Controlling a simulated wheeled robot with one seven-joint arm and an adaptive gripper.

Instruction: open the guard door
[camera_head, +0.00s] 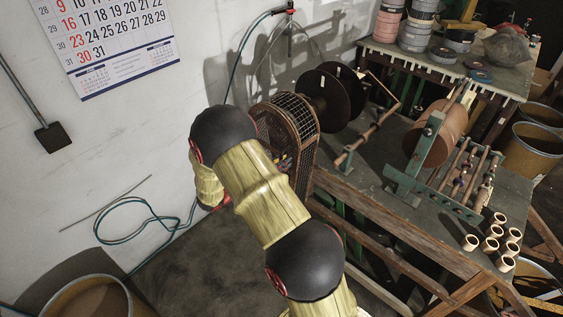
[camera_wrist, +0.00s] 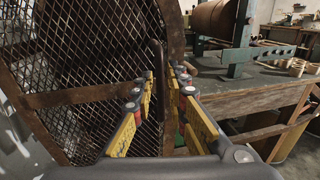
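The guard (camera_head: 304,158) is a rusty brown mesh cage with a rounded top at the left end of the workbench, partly hidden by my arm. In the wrist view its mesh door (camera_wrist: 90,45) fills the left side, with a flat brown crossbar. A dark upright bar (camera_wrist: 157,58), which looks like a handle, stands near the door's right edge. My gripper (camera_wrist: 166,76) is open, its two yellow-sided fingers pointing at this bar. The bar lies between or just beyond the fingertips; I cannot tell which. My gripper is mostly hidden behind my arm in the head view.
The workbench (camera_head: 393,168) carries black discs (camera_head: 322,97), a brown roll (camera_head: 438,132) on a green stand and several small tan rings (camera_head: 492,231). A white wall (camera_head: 120,130) stands close on the left. A bin (camera_head: 95,300) is at bottom left.

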